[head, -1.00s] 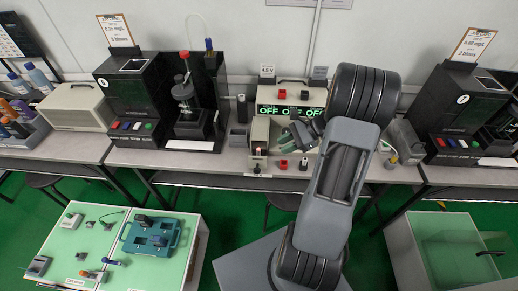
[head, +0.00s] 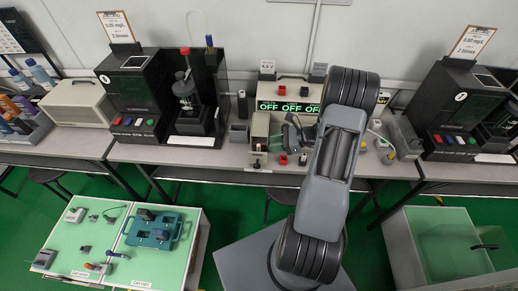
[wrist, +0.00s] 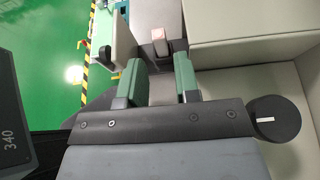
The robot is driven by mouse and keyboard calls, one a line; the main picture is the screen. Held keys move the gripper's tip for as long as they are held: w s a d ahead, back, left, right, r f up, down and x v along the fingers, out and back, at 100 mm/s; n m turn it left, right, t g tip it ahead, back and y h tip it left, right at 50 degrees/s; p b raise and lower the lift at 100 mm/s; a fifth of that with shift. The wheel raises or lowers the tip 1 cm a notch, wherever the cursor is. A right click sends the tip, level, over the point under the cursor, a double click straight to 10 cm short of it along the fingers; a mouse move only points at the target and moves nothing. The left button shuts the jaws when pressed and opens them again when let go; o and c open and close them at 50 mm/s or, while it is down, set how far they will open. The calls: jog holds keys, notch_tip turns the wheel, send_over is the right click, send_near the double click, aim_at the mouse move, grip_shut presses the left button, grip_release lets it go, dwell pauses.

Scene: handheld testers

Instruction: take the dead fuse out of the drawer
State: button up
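My gripper (wrist: 158,68) shows two green-padded fingers in the wrist view, apart with a clear gap between them. In the head view my gripper (head: 274,144) is low at the front of the beige bench unit (head: 260,126), partly behind my arm. Ahead of the fingers in the wrist view is a small grey block with a pale reddish top (wrist: 159,38). A beige upright plate (wrist: 118,45) stands to the left of it. I cannot tell which part is the drawer. No fuse can be made out clearly.
A black knob (wrist: 275,118) sits right of the fingers. A beige housing (wrist: 250,18) fills the upper right. On the bench, a red block (head: 283,160) and a dark block (head: 303,160) stand close by. Black testers (head: 140,98) flank the unit. A cart (head: 140,236) stands front left.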

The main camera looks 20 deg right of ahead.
aim_at(259, 149)
jog(key=shift+p+x, duration=0.35)
jog(key=shift+x, duration=2.15)
grip_shut()
